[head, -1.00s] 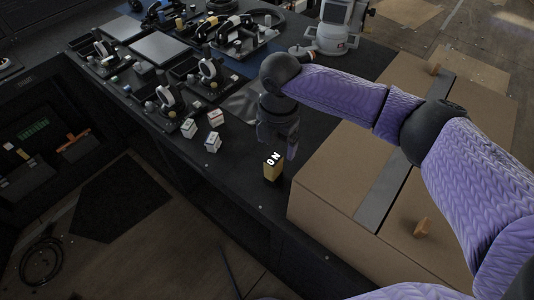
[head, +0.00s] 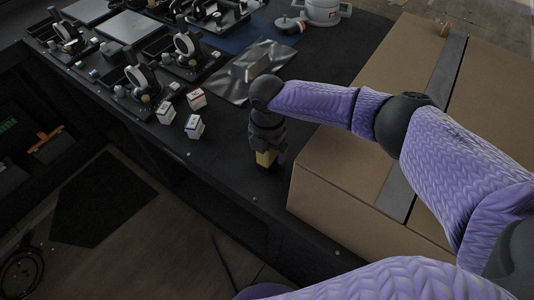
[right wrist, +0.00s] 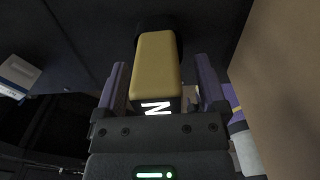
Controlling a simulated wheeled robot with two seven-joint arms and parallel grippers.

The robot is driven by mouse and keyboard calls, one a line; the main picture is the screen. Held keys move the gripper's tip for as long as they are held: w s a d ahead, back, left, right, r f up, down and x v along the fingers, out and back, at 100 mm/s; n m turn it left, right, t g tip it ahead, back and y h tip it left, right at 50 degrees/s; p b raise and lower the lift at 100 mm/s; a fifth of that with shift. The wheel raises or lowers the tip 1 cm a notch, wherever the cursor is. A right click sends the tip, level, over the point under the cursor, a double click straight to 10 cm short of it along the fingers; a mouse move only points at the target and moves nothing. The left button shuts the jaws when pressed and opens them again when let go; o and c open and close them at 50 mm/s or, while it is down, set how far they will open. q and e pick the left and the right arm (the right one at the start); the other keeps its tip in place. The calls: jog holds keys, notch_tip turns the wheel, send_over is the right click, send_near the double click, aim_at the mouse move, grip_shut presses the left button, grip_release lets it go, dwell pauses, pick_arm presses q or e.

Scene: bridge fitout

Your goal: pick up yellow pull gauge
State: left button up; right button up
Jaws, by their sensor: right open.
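The yellow pull gauge (head: 266,158) stands on the dark bench top near its front edge, just left of the large cardboard box. My right gripper (head: 268,150) is directly over it and hides most of it in the head view. In the right wrist view the gauge (right wrist: 157,70) lies between the two open fingers (right wrist: 160,88), with a lit letter on its near dark end. Gaps show between the gauge and the fingers. My left gripper is not in view.
The large cardboard box (head: 335,185) stands close on the right of the gripper. Small white boxes (head: 195,126) sit to the left, with device stands (head: 137,78) beyond. A grey plastic bag (head: 240,78) lies behind. The bench edge drops to the floor in front.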

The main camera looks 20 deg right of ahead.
jog(key=shift+c, duration=0.3)
grip_shut()
jog(key=shift+r, duration=0.15)
